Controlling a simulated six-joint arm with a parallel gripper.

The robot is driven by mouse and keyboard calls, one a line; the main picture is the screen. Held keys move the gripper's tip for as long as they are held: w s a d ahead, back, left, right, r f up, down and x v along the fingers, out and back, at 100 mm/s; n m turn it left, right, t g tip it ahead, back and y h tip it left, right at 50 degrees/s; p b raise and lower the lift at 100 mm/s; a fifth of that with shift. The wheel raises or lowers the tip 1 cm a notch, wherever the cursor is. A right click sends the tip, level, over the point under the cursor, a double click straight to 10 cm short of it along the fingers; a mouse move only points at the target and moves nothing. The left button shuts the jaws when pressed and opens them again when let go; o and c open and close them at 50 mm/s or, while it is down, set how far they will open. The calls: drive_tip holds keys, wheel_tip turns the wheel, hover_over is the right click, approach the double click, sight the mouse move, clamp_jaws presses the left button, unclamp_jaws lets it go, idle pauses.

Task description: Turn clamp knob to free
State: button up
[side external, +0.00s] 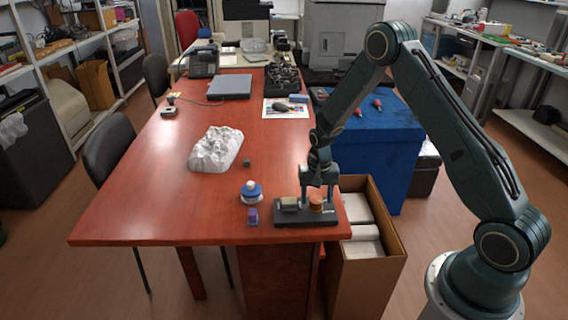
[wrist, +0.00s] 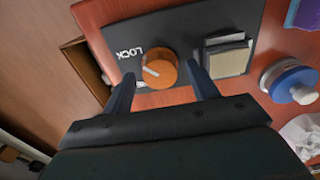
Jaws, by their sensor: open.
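The clamp knob (wrist: 160,69) is orange and round with a white pointer line, set on a black plate (wrist: 184,30) marked LOCK. In the side view the knob (side external: 316,202) sits on the black plate (side external: 290,219) at the table's front right corner. My gripper (wrist: 163,83) is open, with one finger on each side of the knob. I cannot tell whether either finger touches it. In the side view my gripper (side external: 318,199) points down over the plate.
A beige block (wrist: 229,58) sits on the plate beside the knob. A blue and white round item (side external: 251,191) and a purple block (side external: 252,216) stand left of the plate. An open cardboard box (side external: 366,262) stands beyond the table's right edge.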

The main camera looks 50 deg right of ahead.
drive_tip(key=shift+f, duration=0.45)
drive_tip(key=c, duration=1)
